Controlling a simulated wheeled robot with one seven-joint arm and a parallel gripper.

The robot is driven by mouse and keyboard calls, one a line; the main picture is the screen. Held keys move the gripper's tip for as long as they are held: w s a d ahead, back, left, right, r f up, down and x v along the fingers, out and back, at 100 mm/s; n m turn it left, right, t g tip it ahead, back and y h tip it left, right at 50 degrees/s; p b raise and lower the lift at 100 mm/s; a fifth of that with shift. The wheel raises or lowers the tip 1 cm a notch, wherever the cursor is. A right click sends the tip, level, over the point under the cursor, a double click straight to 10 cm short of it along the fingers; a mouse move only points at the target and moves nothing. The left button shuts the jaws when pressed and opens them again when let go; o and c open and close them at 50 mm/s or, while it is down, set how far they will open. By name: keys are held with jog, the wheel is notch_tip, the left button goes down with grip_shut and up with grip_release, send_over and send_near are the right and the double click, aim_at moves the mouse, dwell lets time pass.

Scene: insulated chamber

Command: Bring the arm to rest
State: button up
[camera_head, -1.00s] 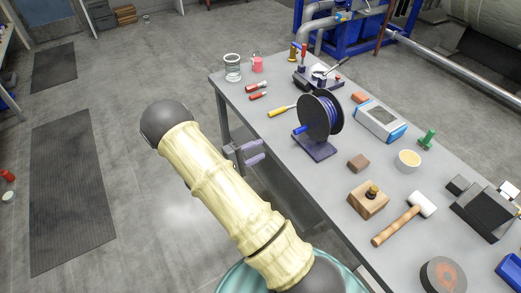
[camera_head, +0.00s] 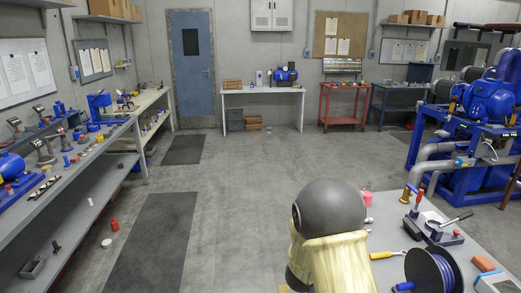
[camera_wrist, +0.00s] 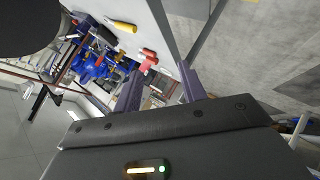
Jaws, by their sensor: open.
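My arm rises at the lower middle of the head view, a dark rounded joint above a pale ribbed link. My gripper is hidden behind it in that view. In the wrist view my gripper (camera_wrist: 160,87) is open, its two purple-grey fingers apart with nothing held between them. Beyond the fingers the room appears strongly tilted.
The grey workbench (camera_head: 390,205) at the lower right holds a cable reel (camera_head: 430,272), a yellow screwdriver (camera_head: 386,255) and a clamp fixture (camera_head: 434,230). A long bench (camera_head: 105,150) lines the left. Open floor (camera_head: 255,170) lies between, with dark mats (camera_head: 150,240).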

jog(key=s+a+r+g+y, duration=0.1)
jog(key=s+a+r+y, duration=0.45)
jog(key=s, duration=0.25)
jog(key=s+r+m+g+y, duration=0.1)
jog(key=s+g, duration=0.3)
jog(key=s, duration=1.1)
jog(key=shift+r+m+y, duration=0.35)
jog(key=shift+r+m, duration=0.15)
jog(key=shift+r, duration=0.1)
jog(key=shift+s+a, duration=0.1)
jog(key=shift+a, duration=0.05)
